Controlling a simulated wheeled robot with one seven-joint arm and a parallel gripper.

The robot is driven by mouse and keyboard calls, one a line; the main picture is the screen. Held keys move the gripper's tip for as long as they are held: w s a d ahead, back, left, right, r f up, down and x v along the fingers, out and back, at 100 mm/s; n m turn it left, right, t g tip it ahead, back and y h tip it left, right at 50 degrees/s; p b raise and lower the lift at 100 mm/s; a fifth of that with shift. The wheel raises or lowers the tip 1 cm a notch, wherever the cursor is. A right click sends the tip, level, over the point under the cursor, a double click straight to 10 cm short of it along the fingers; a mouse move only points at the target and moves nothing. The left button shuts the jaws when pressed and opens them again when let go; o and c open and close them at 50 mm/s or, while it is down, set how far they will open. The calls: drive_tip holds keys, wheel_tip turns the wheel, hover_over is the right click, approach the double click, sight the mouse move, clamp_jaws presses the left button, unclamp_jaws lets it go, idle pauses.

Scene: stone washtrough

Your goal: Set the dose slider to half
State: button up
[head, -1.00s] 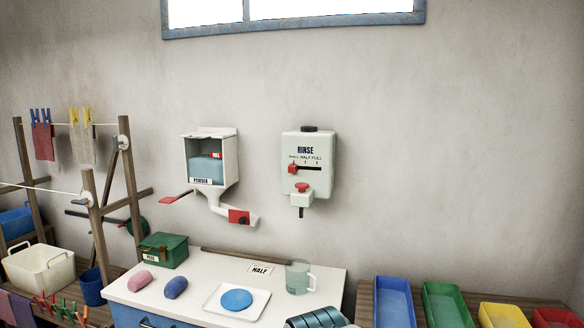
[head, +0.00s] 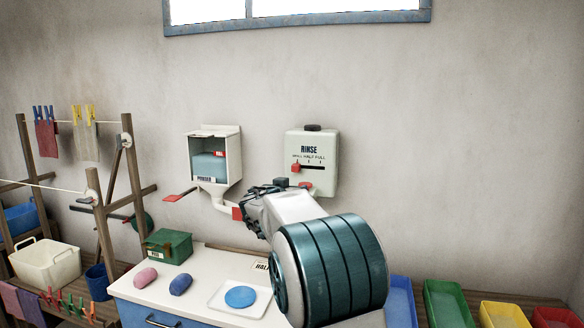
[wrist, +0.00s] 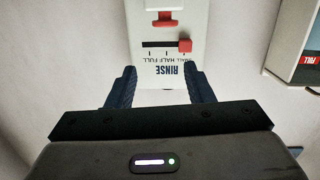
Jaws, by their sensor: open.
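The pale rinse dispenser (head: 325,145) hangs on the wall, marked RINSE with a small, half and full scale. Its red dose slider (head: 295,169) sits at the left end of the dark slot, at the small mark. In the wrist view the dispenser is upside down, so the slider (wrist: 185,45) shows at the slot's right end. A red button (wrist: 165,19) lies beyond the slot there. My gripper (wrist: 160,72) is open and empty, its fingers pointing at the dispenser, apart from the slider. My arm hides the dispenser's lower part in the head view.
A powder dispenser (head: 213,145) with a red lever hangs close on the left. The counter (head: 215,262) below holds a green box (head: 168,246), two soaps and a blue disc on a tray. Coloured bins stand right; the wall right of the dispenser is bare.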

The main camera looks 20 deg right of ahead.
drive_tip(key=w+a+r+t, duration=0.1)
drive_tip(key=w+a+t, duration=0.1)
drive_tip(key=w, duration=0.2)
drive_tip(key=p, duration=0.8)
approach(295, 168)
drive_tip(key=shift+y, duration=0.3)
drive_tip(key=x, duration=0.4)
drive_tip(key=r+x, duration=0.1)
drive_tip(key=x, duration=0.1)
drive_tip(key=shift+w+d, duration=0.25)
drive_tip(key=shift+d, duration=0.05)
drive_tip(key=shift+w+d+f+p, duration=0.25)
drive_tip(key=shift+w+d+p, duration=0.3)
drive_tip(key=shift+w+p, duration=0.25)
